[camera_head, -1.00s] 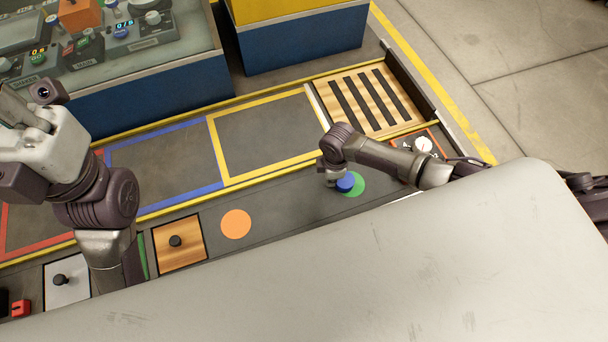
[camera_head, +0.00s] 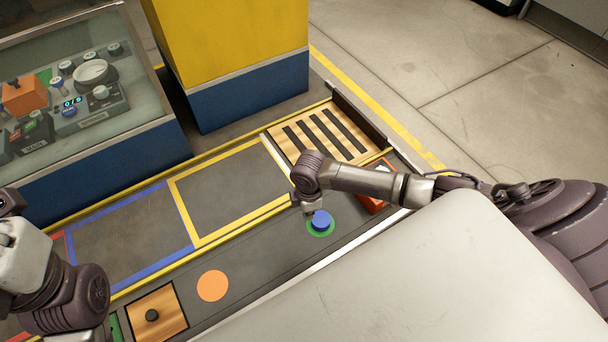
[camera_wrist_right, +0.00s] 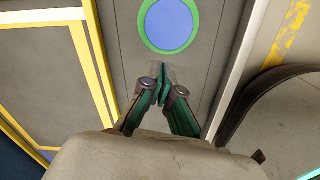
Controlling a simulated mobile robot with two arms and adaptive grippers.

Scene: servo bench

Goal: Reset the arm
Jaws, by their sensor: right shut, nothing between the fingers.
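A blue disc (camera_head: 321,219) sits on a green circle (camera_head: 320,231) on the grey bench strip. In the right wrist view the blue disc (camera_wrist_right: 168,24) lies centred inside the green ring (camera_wrist_right: 145,40). My right gripper (camera_head: 306,207) is just left of the disc in the head view. In the right wrist view its fingertips (camera_wrist_right: 163,72) are together and empty, apart from the disc. My left arm (camera_head: 65,300) is at the left edge of the head view. Its gripper fingers are cut off by the frame.
A slotted wooden rack (camera_head: 287,155) and an orange-framed box (camera_head: 376,201) stand near my right arm. A yellow-and-blue block (camera_head: 245,95) and glass case (camera_head: 95,155) stand behind.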

